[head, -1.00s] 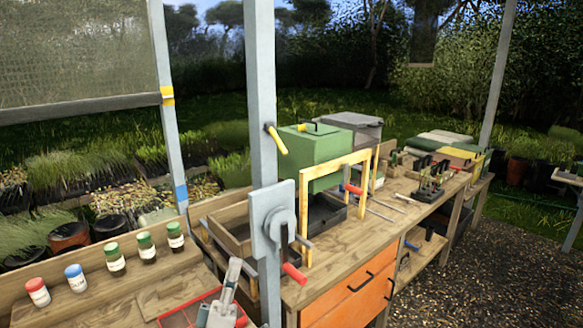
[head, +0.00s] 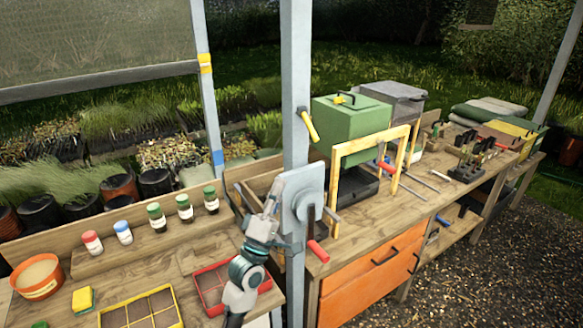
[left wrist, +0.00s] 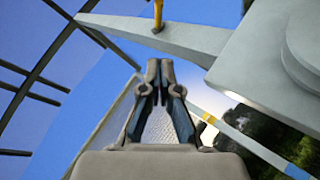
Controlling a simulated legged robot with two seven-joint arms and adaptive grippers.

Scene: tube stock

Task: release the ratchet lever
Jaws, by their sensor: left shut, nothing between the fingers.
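A grey post (head: 296,70) carries a winch plate (head: 291,182) with a round drum and a crank with a red grip (head: 318,251). Higher on the post, a yellow-handled lever (head: 309,126) slants down to the right; I take it for the ratchet lever. My left gripper (head: 274,192) points upward, shut and empty, at the left edge of the plate and below the yellow lever, apart from it. In the left wrist view, my fingertips (left wrist: 160,67) are together; part of the yellow lever (left wrist: 158,14) shows at the top beyond them. My right gripper is not in view.
A yellow frame (head: 372,147) and a green box (head: 350,127) stand on the bench right of the post. Several small bottles (head: 157,217), a red-rimmed tray (head: 204,281) and an orange pot (head: 39,275) are on the left bench. Air around the yellow lever looks clear.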

